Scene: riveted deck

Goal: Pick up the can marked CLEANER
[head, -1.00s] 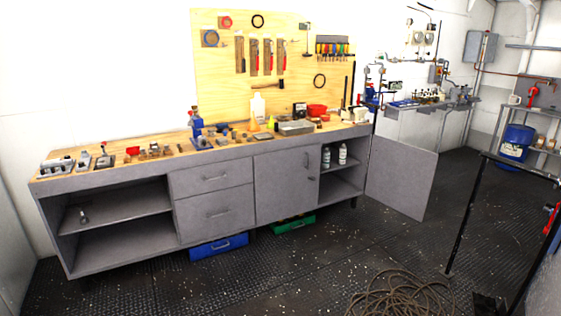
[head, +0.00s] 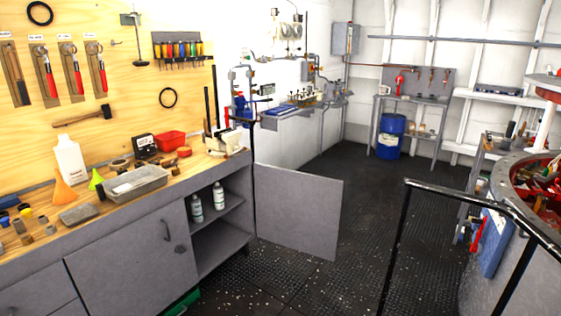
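The left can (head: 196,209) and the right can (head: 218,195) both carry labels too small to read, so I cannot tell which is marked CLEANER. Neither of my grippers shows in the head view.
The open cabinet door (head: 299,211) juts out to the right of the shelf. The workbench top (head: 207,163) holds a grey tray (head: 137,183), a white bottle (head: 70,160) and tools. A black railing (head: 397,240) stands at right. Dark floor lies between.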

